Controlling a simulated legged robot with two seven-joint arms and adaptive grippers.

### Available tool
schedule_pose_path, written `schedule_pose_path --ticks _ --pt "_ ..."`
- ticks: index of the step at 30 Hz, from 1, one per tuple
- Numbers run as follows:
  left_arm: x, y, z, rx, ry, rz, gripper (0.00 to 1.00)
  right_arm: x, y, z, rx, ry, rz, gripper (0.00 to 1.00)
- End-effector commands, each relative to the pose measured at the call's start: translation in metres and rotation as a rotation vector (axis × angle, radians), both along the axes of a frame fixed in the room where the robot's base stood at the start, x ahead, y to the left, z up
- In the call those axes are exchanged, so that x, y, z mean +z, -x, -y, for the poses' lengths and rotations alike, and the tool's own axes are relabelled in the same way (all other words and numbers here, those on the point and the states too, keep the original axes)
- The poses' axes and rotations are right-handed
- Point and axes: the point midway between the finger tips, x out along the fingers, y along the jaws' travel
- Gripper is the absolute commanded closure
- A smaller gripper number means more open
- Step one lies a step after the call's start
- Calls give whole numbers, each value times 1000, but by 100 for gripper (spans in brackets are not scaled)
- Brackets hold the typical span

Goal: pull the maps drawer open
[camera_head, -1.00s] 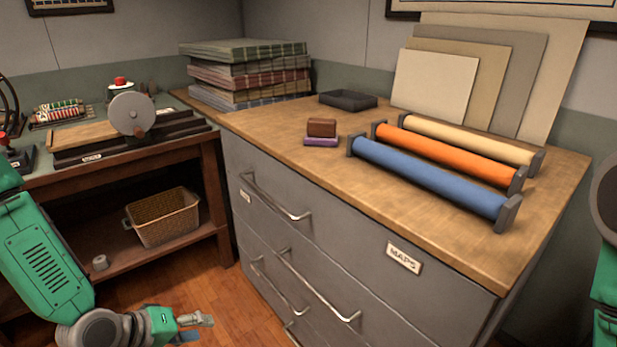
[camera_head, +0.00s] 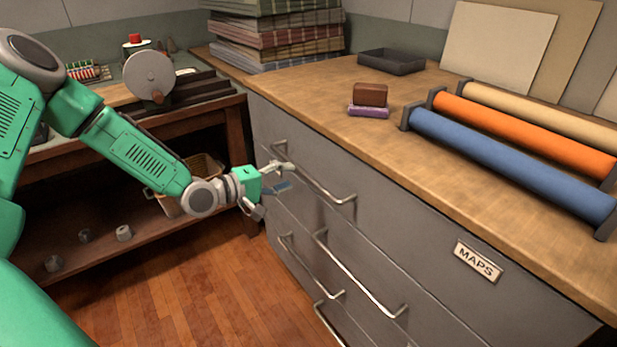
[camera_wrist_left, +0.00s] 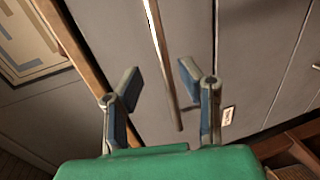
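The maps drawer (camera_head: 400,225) is the top drawer of the grey cabinet, with a MAPS label (camera_head: 478,262) on its right part. Its front looks flush with the cabinet, so it appears shut. Its long metal handle (camera_head: 325,187) runs along the front. My left gripper (camera_head: 280,178) is at the left end of this handle, fingers toward the drawer front. In the left wrist view my left gripper (camera_wrist_left: 160,75) is open, and the handle bar (camera_wrist_left: 166,62) shows between its spread fingers. I cannot tell whether a finger touches it. My right gripper is out of view.
Lower drawers have similar handles (camera_head: 355,280) below. The wooden cabinet top (camera_head: 440,170) bears paper rolls, a dark tray (camera_head: 391,61) and small blocks. A workbench with a basket on its shelf stands at left. The wooden floor (camera_head: 190,285) before the cabinet is clear.

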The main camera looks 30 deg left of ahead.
Motion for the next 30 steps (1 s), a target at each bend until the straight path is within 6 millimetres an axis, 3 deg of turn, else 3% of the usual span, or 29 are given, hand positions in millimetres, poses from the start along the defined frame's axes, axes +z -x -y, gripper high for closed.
schedule_pose_path --ticks 3,9,15,22,23,25,26,30 --pt "-9 -22 8 -2 -1 0 67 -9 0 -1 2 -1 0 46" --pt "-12 -48 21 -1 -3 0 67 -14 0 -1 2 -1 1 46" --pt "-10 -58 30 0 -7 1 67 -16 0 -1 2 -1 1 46" --pt "-12 -58 25 1 -1 0 67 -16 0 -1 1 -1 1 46" --pt "-12 -58 24 1 0 0 70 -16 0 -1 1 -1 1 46" --pt "-13 -58 23 1 1 1 95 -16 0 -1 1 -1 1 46" --pt "-13 -58 23 1 1 1 100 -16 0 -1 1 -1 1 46" --pt "-13 -58 23 4 0 0 100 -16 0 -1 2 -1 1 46"
